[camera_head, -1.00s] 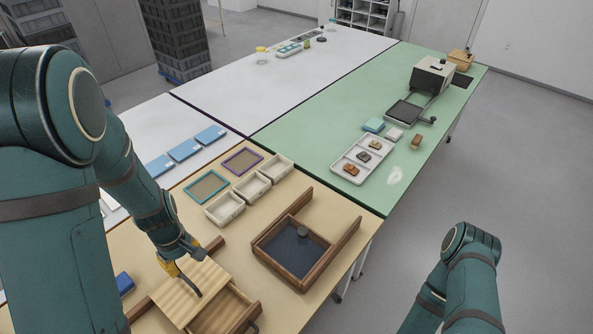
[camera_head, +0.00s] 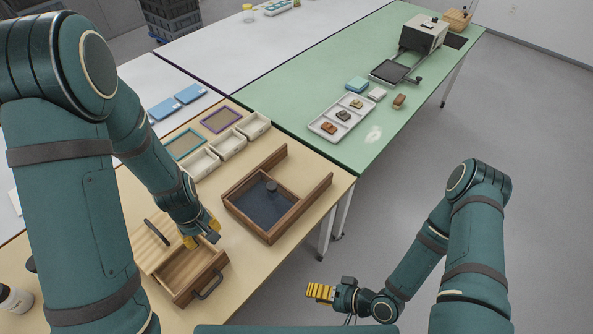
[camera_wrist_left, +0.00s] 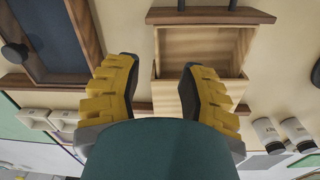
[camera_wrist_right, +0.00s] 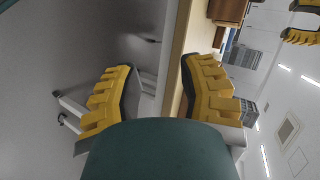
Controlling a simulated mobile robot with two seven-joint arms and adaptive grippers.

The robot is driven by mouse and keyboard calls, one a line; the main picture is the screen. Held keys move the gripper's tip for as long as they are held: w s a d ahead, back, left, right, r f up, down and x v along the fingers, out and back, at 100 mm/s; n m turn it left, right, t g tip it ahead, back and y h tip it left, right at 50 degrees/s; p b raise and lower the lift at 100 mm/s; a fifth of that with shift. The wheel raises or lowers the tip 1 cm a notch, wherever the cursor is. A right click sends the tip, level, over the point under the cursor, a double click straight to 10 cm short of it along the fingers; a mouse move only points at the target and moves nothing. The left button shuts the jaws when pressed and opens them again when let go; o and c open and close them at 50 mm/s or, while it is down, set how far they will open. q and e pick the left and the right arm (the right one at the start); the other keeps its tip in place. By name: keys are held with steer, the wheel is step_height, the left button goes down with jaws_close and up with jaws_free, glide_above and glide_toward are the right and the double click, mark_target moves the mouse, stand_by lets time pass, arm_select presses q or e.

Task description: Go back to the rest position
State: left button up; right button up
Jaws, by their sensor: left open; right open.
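My left gripper (camera_head: 202,236) is open over the wooden drawer box at the near left of the tan table. In the left wrist view its two yellow fingers (camera_wrist_left: 158,90) are apart with nothing between them, and the open drawer (camera_wrist_left: 205,60) lies beyond them. The drawer (camera_head: 190,272) stands pulled out, with a dark handle on its front, and looks empty where I can see in. My right gripper (camera_head: 322,292) is off the table's near side, above the grey floor. In the right wrist view its yellow fingers (camera_wrist_right: 160,95) are spread and empty.
A wooden tray with a dark bed (camera_head: 265,205) and a dark knob stands right of the drawer. White bins (camera_head: 228,145) and framed mats are behind it. The green table (camera_head: 300,95) holds a white tray of sherds (camera_head: 341,118). Open floor lies to the right.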

arm_select(q)
steer(key=s+d+f+m+b, duration=0.1)
steer(key=d+f, duration=0.1)
steer(key=f, duration=0.1)
steer(key=s+d+f+m+h+b, duration=0.1)
steer(key=d+f, duration=0.1)
steer(key=f, duration=0.1)
steer(key=d+f+m+b, duration=0.1)
steer(key=d+f, duration=0.1)
steer(key=d, duration=0.1)
steer(key=shift+s+f+m+t, duration=0.3)
steer(key=shift+s+f+m, duration=0.1)
steer(key=d+f, duration=0.1)
steer(key=d, duration=0.1)
steer(key=s+d+f+m+h+b, duration=0.1)
steer(key=d, duration=0.1)
steer(key=d+f+m+t+h+b, duration=0.1)
steer(key=shift+s+d, duration=0.2)
steer(key=shift+d, duration=0.2)
steer(key=shift+d+m+h, duration=0.3)
steer(key=shift+d, duration=0.15)
arm_select(e)
steer(key=w+d+r+g+h, duration=0.2)
steer(key=w+d+r+h, duration=0.1)
steer(key=w+h, duration=0.3)
steer(key=shift+d+r+n+h, duration=0.3)
steer(key=shift+d+n+h, duration=0.1)
steer(key=shift+d+h, duration=0.35)
